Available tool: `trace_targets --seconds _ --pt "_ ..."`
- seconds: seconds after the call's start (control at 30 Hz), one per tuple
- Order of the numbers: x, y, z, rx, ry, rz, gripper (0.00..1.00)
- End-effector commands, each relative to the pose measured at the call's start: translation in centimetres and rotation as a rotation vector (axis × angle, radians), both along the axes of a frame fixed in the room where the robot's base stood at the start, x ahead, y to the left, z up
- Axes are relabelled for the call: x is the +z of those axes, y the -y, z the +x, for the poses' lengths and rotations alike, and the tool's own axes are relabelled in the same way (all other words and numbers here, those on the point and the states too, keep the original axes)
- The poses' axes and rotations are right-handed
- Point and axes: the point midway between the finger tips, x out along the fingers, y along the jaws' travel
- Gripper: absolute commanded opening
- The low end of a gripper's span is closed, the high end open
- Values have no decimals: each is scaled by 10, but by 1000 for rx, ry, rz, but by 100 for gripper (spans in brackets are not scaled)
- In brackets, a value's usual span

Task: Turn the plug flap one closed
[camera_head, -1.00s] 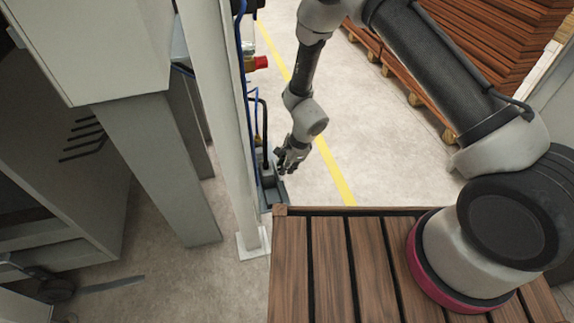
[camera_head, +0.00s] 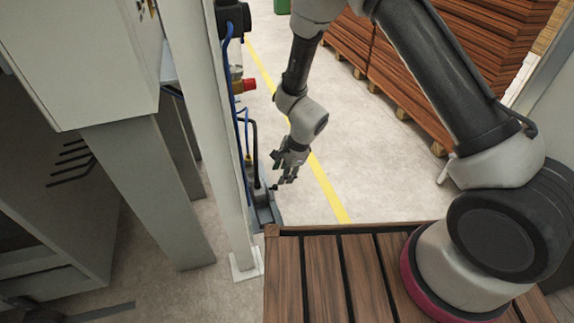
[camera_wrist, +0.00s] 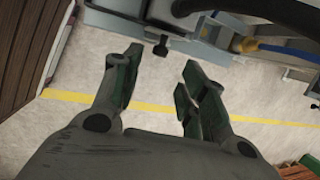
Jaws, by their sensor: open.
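My gripper (camera_head: 284,174) hangs at the end of my arm, beside a grey unit (camera_head: 265,208) low behind the white post. In the wrist view my gripper (camera_wrist: 162,62) has its two dark green fingers spread apart, with nothing between them. The grey unit (camera_wrist: 205,43) lies ahead, at the top of the wrist view. A small dark knob or lever (camera_wrist: 162,45) sticks out from its near edge, ahead of the gap between the fingertips. I cannot tell which part is plug flap one, or whether it is open. No contact is clear.
The white post (camera_head: 230,150) and blue hoses (camera_head: 232,75) stand just left of my gripper. A red-capped fitting (camera_head: 243,86) is above the unit. A slatted wooden surface (camera_head: 335,285) is in front. Stacked brown boards (camera_head: 440,70) stand at right. Floor right of the gripper is clear.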

Motion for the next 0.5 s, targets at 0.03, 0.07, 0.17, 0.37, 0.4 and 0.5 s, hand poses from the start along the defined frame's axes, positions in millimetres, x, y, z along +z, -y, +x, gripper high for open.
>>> trace_targets --seconds 0.03,0.07,0.17,0.37,0.4,0.5 --pt "11 2 -1 3 2 1 42" --pt "16 4 -2 2 2 1 42" --pt "30 8 -4 2 1 1 42" --pt "42 12 -5 1 -1 0 42" --pt "42 12 -6 1 -1 0 42" --pt "42 12 -5 0 -1 0 42"
